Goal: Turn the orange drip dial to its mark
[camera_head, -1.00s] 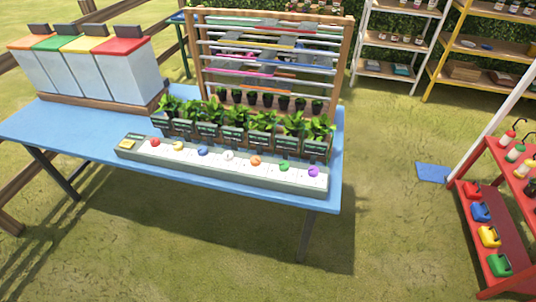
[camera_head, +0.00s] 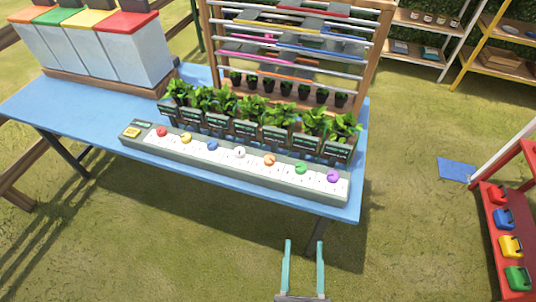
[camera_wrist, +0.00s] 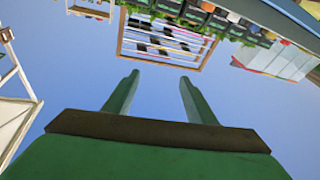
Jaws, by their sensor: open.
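The orange drip dial (camera_head: 269,160) sits on a long grey-and-white dial strip (camera_head: 215,168) along the front of the blue table. It stands between the white dial (camera_head: 239,153) and the green dial (camera_head: 301,168). Its mark is too small to make out. My gripper (camera_head: 304,243) is open and empty, in front of the table and below the strip in the picture, apart from the dial. In the wrist view my gripper's two green fingers (camera_wrist: 155,88) stand apart with nothing between them. The orange dial cannot be made out clearly there.
Potted plants with dark labels (camera_head: 245,130) stand right behind the strip. A wooden rack with rods (camera_head: 290,60) rises behind them. Bins with coloured lids (camera_head: 130,55) stand at the left on the blue table (camera_head: 70,118). A red shelf (camera_head: 497,235) is at the right.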

